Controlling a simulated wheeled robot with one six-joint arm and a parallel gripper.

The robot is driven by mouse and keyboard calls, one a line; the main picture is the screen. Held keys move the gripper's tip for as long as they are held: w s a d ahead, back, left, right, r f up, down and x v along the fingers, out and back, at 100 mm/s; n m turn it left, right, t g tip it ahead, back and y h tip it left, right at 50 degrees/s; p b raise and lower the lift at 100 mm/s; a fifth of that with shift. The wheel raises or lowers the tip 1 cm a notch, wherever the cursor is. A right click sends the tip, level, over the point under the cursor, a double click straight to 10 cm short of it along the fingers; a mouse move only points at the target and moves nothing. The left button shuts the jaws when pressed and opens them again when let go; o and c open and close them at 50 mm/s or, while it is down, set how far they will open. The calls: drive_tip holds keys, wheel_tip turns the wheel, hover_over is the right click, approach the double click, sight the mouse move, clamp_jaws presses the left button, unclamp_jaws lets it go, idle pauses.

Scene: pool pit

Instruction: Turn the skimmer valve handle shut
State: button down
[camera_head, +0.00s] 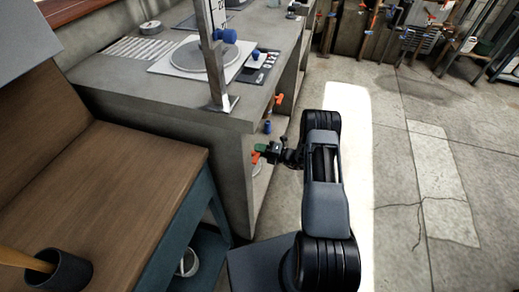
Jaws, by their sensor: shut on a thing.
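A small row of coloured valve handles shows on the side of the concrete counter, low in the middle of the head view. One is an orange handle (278,99), one a blue handle (268,127), one a green handle (261,147), and a lower orange handle (256,158) sits just below the green one. My gripper (267,151) reaches left to the green handle and is shut on it. The fingertips are small and dark here, so their exact contact is hard to see. No label tells which handle is the skimmer's.
The concrete counter (170,108) stands behind the handles, with a metal post (214,75) and a round grey disc (203,57) on top. A brown wooden bench (110,185) with a dark cup (62,272) is at left. The floor (400,210) at right is open.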

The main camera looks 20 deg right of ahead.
drive_tip(key=shift+s+f+m, duration=0.1)
drive_tip(key=shift+f+m, duration=0.15)
drive_tip(key=shift+m, duration=0.35)
drive_tip(key=c, duration=1.1)
unclamp_jaws()
drive_tip(key=shift+d, duration=0.1)
drive_tip(key=p+v, duration=0.2)
drive_tip(key=v, duration=1.1)
drive_tip(key=shift+s+d, duration=0.2)
drive_tip(key=shift+d, duration=0.1)
